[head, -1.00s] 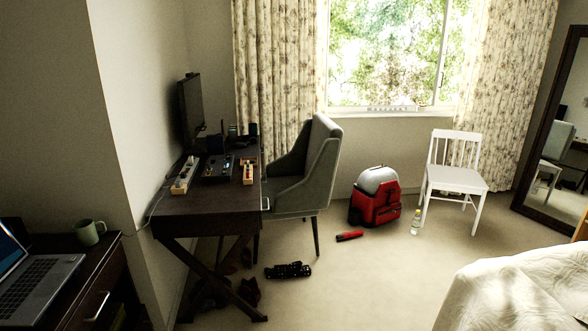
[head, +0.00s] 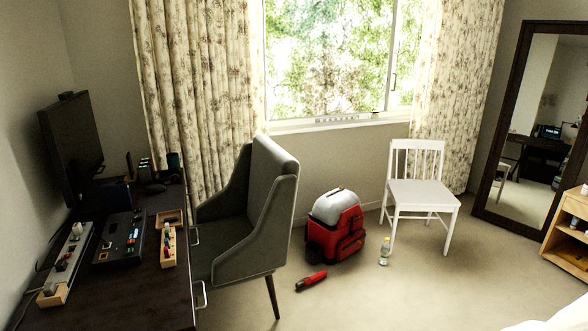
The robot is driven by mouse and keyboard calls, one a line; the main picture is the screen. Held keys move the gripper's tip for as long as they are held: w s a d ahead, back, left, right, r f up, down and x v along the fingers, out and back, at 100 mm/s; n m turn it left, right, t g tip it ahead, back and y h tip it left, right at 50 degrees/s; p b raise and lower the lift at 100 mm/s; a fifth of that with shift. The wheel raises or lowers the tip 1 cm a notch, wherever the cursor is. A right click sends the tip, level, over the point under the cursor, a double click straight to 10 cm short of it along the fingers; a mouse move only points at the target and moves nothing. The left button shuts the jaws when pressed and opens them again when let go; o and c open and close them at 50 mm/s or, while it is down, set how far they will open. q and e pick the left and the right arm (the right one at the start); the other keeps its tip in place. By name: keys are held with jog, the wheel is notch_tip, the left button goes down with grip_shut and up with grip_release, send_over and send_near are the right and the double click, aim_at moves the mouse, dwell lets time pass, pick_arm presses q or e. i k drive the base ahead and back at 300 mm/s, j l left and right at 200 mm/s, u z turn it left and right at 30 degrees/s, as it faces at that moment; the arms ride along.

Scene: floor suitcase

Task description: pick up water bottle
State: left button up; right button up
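The water bottle (head: 385,251) stands upright on the carpet in the head view, right of the centre. It is small and clear with a pale label. It stands in front of the white chair's left legs and to the right of the red and grey bag. Neither of my grippers shows in the head view.
A red and grey bag (head: 336,228) and a red cylinder-like item (head: 311,282) are on the floor. A white chair (head: 421,194) stands behind the bottle. A grey armchair (head: 249,222) and dark desk (head: 130,285) fill the left. Carpet (head: 430,290) in front of the bottle is clear.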

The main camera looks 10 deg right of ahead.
aim_at(385, 251)
jog(key=i+l+z, duration=0.35)
jog(key=i, duration=0.35)
jog(key=i+z, duration=0.4)
jog(key=i, duration=0.3)
jog(key=i+j+z, duration=0.2)
jog(key=i+z, duration=0.15)
jog(key=i, duration=0.35)
jog(key=i+l+u, duration=0.5)
jog(key=i, duration=0.4)
jog(key=i+l+u, duration=0.45)
jog(key=i+l, duration=0.3)
jog(key=l, duration=0.3)
